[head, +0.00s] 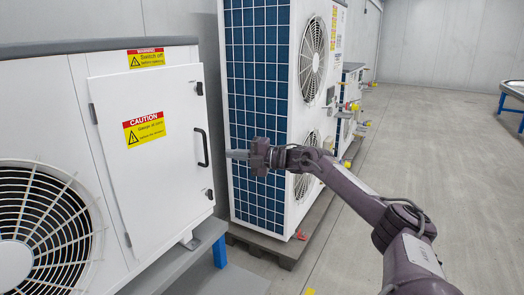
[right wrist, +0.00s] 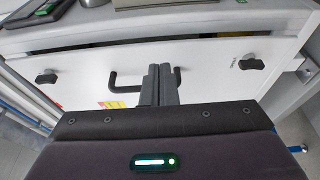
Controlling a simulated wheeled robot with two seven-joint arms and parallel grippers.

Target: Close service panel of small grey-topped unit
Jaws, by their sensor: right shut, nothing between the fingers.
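The small grey-topped unit (head: 45,75) stands at the left in the head view, with a round fan grille on its front. Its white service panel (head: 165,165) has a caution label, a black bar handle (head: 202,147) and two black latches at the right edge. The panel stands slightly proud of the body; a dark gap shows along its edge in the right wrist view (right wrist: 205,55). My right gripper (head: 230,154) is shut and empty, pointing left just right of the handle. Its fingers (right wrist: 160,72) overlap the handle in the right wrist view; contact cannot be told. My left gripper is not in view.
A tall white unit (head: 292,100) with blue fins and two fans stands behind my right gripper on a dark pallet (head: 285,250). A grey bench with a blue leg (head: 219,252) bears the small unit.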

